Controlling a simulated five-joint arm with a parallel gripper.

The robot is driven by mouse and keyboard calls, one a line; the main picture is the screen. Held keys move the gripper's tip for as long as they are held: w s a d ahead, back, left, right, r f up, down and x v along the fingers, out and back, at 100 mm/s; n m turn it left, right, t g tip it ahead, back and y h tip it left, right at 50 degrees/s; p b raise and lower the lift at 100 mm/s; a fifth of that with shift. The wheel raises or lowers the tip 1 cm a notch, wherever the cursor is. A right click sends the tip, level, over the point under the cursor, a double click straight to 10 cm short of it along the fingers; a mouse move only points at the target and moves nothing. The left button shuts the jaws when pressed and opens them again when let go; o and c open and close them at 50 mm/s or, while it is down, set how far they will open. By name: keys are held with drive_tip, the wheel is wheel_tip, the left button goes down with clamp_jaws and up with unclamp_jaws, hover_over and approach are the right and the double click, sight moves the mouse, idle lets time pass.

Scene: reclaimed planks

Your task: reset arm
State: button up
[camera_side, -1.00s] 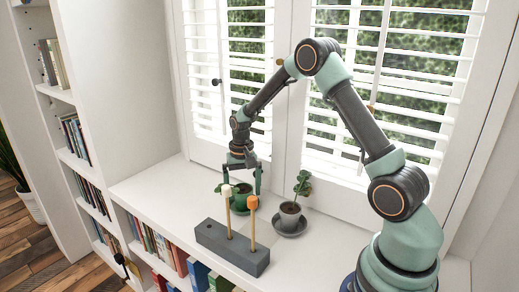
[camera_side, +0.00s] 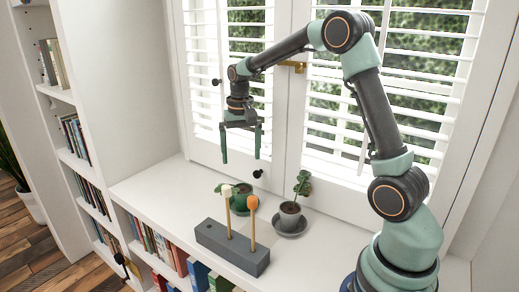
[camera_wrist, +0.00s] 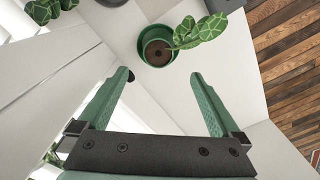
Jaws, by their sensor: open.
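My gripper (camera_side: 240,145) is open and empty, raised in front of the white shutters and above the white sill. Its two green fingers point down. In the wrist view my gripper (camera_wrist: 165,95) shows both fingers spread apart with nothing between them. A plant in a green pot (camera_side: 236,204) stands on the sill below the gripper, apart from it. In the wrist view the green pot (camera_wrist: 147,42) lies beyond the fingertips, with broad patterned leaves to its right.
A grey block (camera_side: 232,246) holds two upright wooden sticks, one with a white tip (camera_side: 226,190) and one with an orange tip (camera_side: 252,202). A plant in a grey pot (camera_side: 290,216) stands on a saucer to the right. Books fill shelves (camera_side: 74,135) at left. Air around the gripper is clear.

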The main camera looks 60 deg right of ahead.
drive_tip(key=s+a+r+n+t, duration=0.2)
drive_tip(key=s+a+r+n, duration=0.2)
drive_tip(key=s+a, duration=0.2)
drive_tip(key=s+a+r+n+t, duration=0.3)
drive_tip(key=s+a, duration=0.3)
drive_tip(key=s, duration=0.3)
drive_tip(key=shift+s+r+n, duration=0.3)
drive_tip(key=shift+r+n, duration=0.1)
drive_tip(key=shift+r, duration=0.15)
